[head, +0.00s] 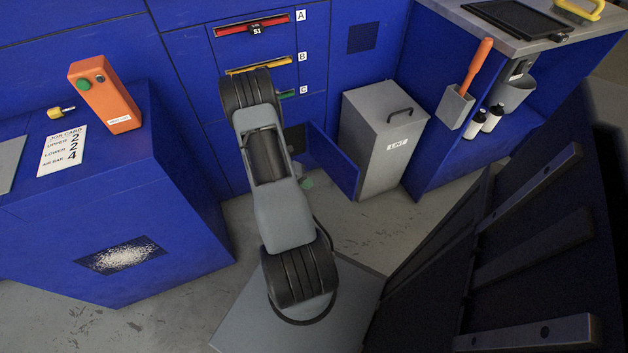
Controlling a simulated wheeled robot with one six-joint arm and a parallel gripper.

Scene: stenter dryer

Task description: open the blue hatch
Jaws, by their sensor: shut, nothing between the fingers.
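The blue hatch (332,160) is a small door low on the blue machine front, in the middle of the head view. It stands swung out from the front, with its face turned beside the grey bin. A dark opening (295,138) shows to its left, partly covered by my arm. My arm reaches up from the base towards the machine front, left of the hatch. My gripper is hidden behind the arm, so I cannot see its fingers or whether they touch the hatch.
A grey bin labelled LINT (382,140) stands close to the right of the hatch. Drawers A (252,24), B and C are above it. A blue cabinet (110,215) with an orange control box (104,97) is at left. A workbench (530,40) is at right.

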